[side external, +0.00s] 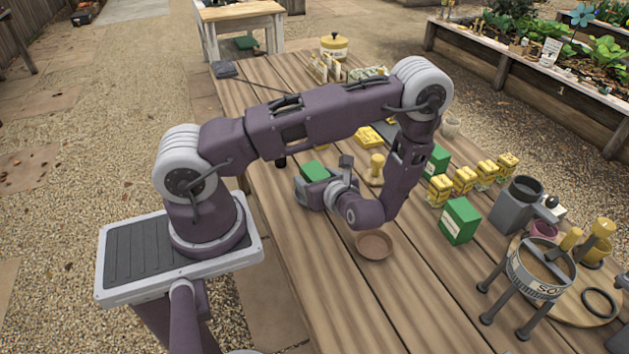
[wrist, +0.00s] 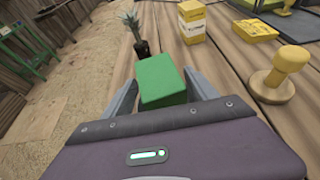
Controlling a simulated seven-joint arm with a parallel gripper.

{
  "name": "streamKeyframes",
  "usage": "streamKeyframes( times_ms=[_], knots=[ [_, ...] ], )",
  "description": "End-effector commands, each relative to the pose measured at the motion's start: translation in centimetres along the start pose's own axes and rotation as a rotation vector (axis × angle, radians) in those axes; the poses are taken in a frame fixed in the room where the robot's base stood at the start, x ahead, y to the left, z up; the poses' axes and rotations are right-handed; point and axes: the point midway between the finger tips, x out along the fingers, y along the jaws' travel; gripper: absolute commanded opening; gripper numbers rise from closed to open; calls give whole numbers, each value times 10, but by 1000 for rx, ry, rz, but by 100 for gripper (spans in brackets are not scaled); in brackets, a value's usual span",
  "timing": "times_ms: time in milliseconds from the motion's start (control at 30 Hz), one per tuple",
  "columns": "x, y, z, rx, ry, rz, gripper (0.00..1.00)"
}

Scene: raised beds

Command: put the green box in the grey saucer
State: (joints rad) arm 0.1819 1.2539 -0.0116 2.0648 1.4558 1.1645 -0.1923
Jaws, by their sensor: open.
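A green box (wrist: 162,82) lies between the two fingers of my gripper (wrist: 163,92) in the wrist view. The gripper is open, with a finger on each side of the box. In the side external view the same box (side external: 314,171) shows just beyond my gripper (side external: 318,186), which is partly hidden by my wrist. I cannot tell whether the box rests fully on the table. A shallow round saucer (side external: 374,245) stands on the planks below and right of my wrist. It looks brown; I see no clearly grey saucer.
Two more green boxes (side external: 460,221) (side external: 437,160) and several yellow boxes (side external: 463,179) stand to the right. A yellow knobbed tool (wrist: 280,75) is right of my gripper. A small potted plant (wrist: 138,35) is beyond it. Bare planks lie around the saucer.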

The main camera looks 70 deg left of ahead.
Motion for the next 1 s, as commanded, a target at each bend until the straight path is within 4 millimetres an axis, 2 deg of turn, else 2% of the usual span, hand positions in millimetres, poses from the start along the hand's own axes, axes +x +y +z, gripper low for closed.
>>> streamKeyframes(
  times_ms=[100, 300, 467, 533, 667, 800, 1000],
  knots=[
    [-37, -2, -2, 0, 4, -11, 67],
    [-88, -1, -2, 0, 4, -8, 67],
    [-109, -1, -1, -1, 3, -4, 67],
    [-115, 0, 6, -31, 17, 12, 67],
    [-136, 11, 47, -235, 120, 120, 67],
    [-170, 40, 98, -578, 326, 292, 67],
    [-231, 86, 147, -1119, 738, 497, 67]
  ],
)
